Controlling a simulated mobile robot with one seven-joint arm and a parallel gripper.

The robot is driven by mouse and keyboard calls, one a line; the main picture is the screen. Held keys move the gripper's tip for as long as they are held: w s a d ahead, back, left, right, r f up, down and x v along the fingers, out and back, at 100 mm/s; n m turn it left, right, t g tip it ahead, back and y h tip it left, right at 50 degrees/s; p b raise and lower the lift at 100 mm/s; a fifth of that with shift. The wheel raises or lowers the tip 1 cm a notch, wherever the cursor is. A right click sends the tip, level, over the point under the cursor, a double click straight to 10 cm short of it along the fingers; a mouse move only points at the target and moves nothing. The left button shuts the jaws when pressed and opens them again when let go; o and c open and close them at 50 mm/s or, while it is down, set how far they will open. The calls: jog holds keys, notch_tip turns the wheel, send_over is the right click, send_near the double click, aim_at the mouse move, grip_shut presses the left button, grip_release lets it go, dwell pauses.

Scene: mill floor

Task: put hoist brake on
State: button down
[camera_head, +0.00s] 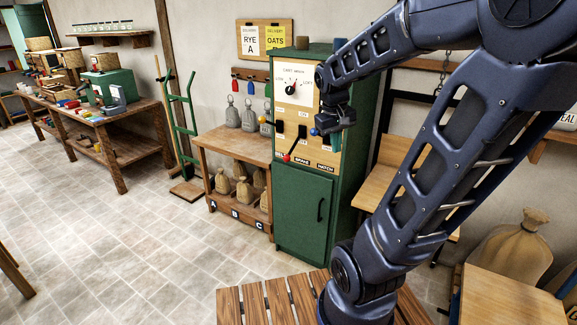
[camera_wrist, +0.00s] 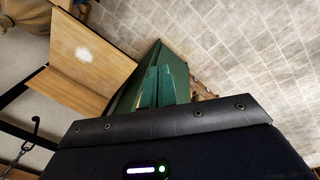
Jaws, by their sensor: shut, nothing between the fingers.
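The green cabinet (camera_head: 301,210) has a cream panel with a dial (camera_head: 291,90) and levers with coloured balls. The red-balled lever (camera_head: 286,158) slants down and out from the middle slot, above the BRAKE label (camera_head: 302,161). A yellow-balled lever (camera_head: 262,119) sticks out to the left, higher up. A blue ball (camera_head: 314,132) shows beside my gripper; its shaft is hidden. My gripper (camera_head: 337,143) is shut and empty, pointing down in front of the panel's right side, to the right of the red ball. Its green fingers (camera_wrist: 157,86) lie together in the wrist view.
A wooden bench (camera_head: 232,146) with grey weights and sacks stands left of the cabinet. A slatted wooden platform (camera_head: 270,302) lies in front. A wooden seat or shelf (camera_head: 378,187) stands to the right. Open tiled floor (camera_head: 130,235) lies to the left.

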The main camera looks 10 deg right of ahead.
jog(key=w+d+f+n+g+h, duration=0.35)
jog(key=w+f+h, duration=0.35)
jog(key=w+f, duration=0.5)
jog(key=w+d+f+n+g+h, duration=0.3)
jog(key=w+f+h, duration=0.5)
jog(key=w, duration=0.8)
jog(key=w+a+f+n+t+h, duration=0.1)
jog(key=w+a+f+n+t, duration=0.5)
jog(key=f+n+t, duration=0.3)
jog(key=w+a+f+n+t+h, duration=0.2)
jog(key=w+a+f+n+t, duration=0.5)
jog(key=t, duration=0.8)
notch_tip(320, 180, down, 5)
jog(key=w+n, duration=0.1)
jog(key=n, duration=0.2)
jog(key=shift+r+h, duration=0.2)
jog(key=shift+h, duration=0.1)
jog(key=shift+w+r, duration=0.1)
jog(key=x, duration=1)
jog(key=shift+s+a+r, duration=0.35)
jog(key=shift+s+a, duration=0.2)
jog(key=shift+a, duration=0.15)
jog(key=shift+s+a+r, duration=0.35)
jog(key=shift+s+a, duration=0.2)
jog(key=shift+a, duration=0.15)
